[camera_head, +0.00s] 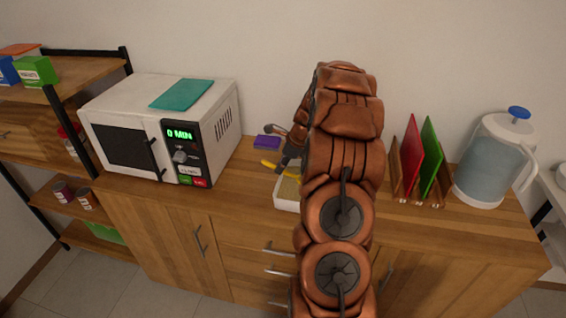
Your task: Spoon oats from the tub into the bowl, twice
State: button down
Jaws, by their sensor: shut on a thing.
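My gripper (283,163) is above the counter, left of my large copper arm. It is shut on what looks like the spoon; a short yellow piece (269,164), likely its handle, sticks out to the left. The spoon's other end is hidden or too small to make out. A white open tub (286,206) with tan contents, likely the oats, stands just below my gripper in the picture. My arm covers the tub's right side. I see no bowl; my arm hides part of the counter.
A white microwave (133,112) with a teal board (182,94) on top stands at the left. A purple block (266,142) lies behind my gripper. At the right are a rack with a red board (412,157) and green board (431,157), and a water jug (490,165).

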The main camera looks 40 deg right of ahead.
jog(key=shift+w+a+r+g+h+p, duration=0.25)
jog(key=shift+w+r+g+h+p, duration=0.25)
jog(key=shift+p, duration=1.1)
jog(key=shift+w+a+r+g+h+p, duration=0.25)
jog(key=shift+r+g+p, duration=0.4)
jog(key=shift+p, duration=0.95)
jog(key=shift+w+a+r+g+h, duration=0.3)
jog(key=shift+w+r+g+h, duration=0.25)
jog(key=shift+g, duration=0.3)
jog(key=shift+w+a+r+b, duration=0.1)
jog(key=shift+w+r+b, duration=0.05)
jog(key=shift+r, duration=0.45)
jog(key=shift+w+a+r+b, duration=0.1)
jog(key=shift+a+r, duration=0.05)
jog(key=shift+r, duration=0.5)
jog(key=shift+w+a+r+b, duration=0.1)
jog(key=shift+w+r+b, duration=0.05)
jog(key=shift+r, duration=0.45)
jog(key=shift+a, duration=0.1)
